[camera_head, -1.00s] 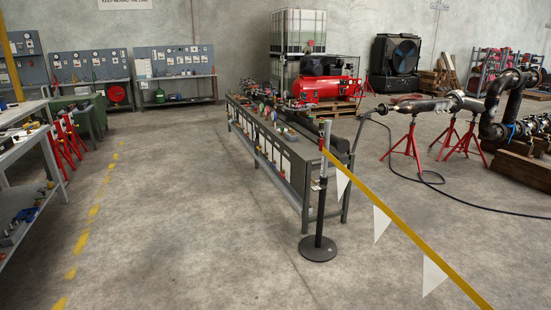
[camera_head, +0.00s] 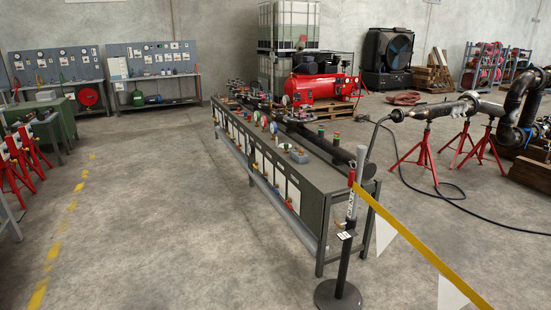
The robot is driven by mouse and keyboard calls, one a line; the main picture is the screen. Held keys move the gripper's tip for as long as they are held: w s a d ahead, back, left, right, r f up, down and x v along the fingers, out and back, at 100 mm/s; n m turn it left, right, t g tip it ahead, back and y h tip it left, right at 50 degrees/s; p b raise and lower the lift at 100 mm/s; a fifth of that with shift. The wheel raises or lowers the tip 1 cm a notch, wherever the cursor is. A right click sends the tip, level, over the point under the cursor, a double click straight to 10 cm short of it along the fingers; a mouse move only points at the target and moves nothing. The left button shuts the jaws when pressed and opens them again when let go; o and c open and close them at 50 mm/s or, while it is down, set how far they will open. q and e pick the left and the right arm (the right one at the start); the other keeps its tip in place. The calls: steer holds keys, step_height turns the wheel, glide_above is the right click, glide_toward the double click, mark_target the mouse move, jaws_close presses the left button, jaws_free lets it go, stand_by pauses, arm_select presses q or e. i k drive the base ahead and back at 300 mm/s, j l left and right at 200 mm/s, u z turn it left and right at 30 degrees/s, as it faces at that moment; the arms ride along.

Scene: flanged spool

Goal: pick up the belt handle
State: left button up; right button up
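A yellow belt (camera_head: 425,248) with white pennants runs from a dark post (camera_head: 345,262) on a round base down to the lower right edge of the head view. At the post's top, a grey cylinder with a red part (camera_head: 351,180) sits where the belt begins. I cannot tell which part is the belt handle. The post stands upright on the floor, in front of the near end of a long workbench. Neither of my grippers shows in the view.
The long grey workbench (camera_head: 333,186) carries gauges and fittings. Red stands (camera_head: 424,163) hold a pipe at the right, with a black hose (camera_head: 470,205) on the floor. A red compressor (camera_head: 321,86) stands behind. The floor left of the bench (camera_head: 170,230) is clear.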

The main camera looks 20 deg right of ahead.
mark_target(351, 177)
steer(key=i+z, duration=0.1)
steer(key=i, duration=0.5)
steer(key=i+j, duration=0.15)
steer(key=i, duration=0.5)
steer(key=i+z, duration=0.15)
steer(key=i, duration=0.45)
